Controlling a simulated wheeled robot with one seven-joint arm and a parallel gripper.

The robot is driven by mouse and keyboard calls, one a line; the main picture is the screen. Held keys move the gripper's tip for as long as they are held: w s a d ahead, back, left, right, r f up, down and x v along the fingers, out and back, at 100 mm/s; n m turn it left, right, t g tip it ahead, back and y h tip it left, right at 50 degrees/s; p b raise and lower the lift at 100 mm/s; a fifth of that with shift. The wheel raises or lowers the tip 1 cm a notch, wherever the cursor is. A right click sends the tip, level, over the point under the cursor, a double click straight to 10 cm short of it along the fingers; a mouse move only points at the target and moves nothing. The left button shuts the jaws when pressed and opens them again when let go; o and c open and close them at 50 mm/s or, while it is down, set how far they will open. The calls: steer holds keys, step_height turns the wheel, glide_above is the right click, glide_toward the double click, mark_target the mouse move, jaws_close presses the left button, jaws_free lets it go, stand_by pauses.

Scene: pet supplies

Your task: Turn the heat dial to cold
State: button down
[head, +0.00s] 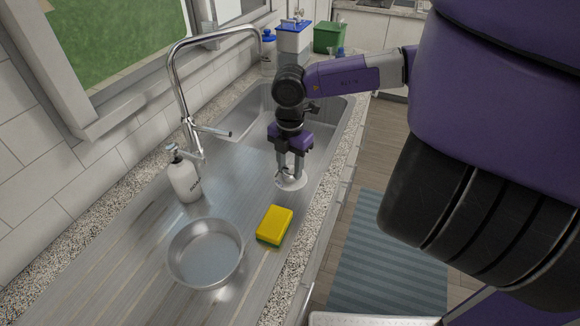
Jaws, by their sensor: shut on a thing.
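My gripper (290,173) points straight down over the steel worktop at the near right corner of the sink. It is shut on a small round pale thing (291,184) with a disc-like base on the worktop. This may be the heat dial; its top is mostly hidden between my fingers. No cold or hot marks can be read on it, so its setting cannot be told.
A yellow and green sponge (274,225) lies in front of my gripper. A round metal bowl (205,254) and a white soap bottle (184,178) stand to the left. The tall faucet (181,90) rises by the sink (255,105). Containers (293,38) stand behind.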

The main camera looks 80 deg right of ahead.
steer(key=shift+f, duration=0.1)
steer(key=n+b, duration=0.2)
steer(key=b, duration=0.1)
steer(key=shift+f, duration=0.15)
steer(key=n+b, duration=0.3)
steer(key=shift+n+b, duration=0.4)
steer(key=n+b, duration=0.3)
steer(key=shift+r+n+b, duration=0.25)
steer(key=shift+n+b, duration=0.65)
steer(key=shift+n, duration=0.4)
steer(key=c, duration=0.8)
jaws_free()
steer(key=shift+c, duration=0.2)
steer(key=shift+r, duration=0.15)
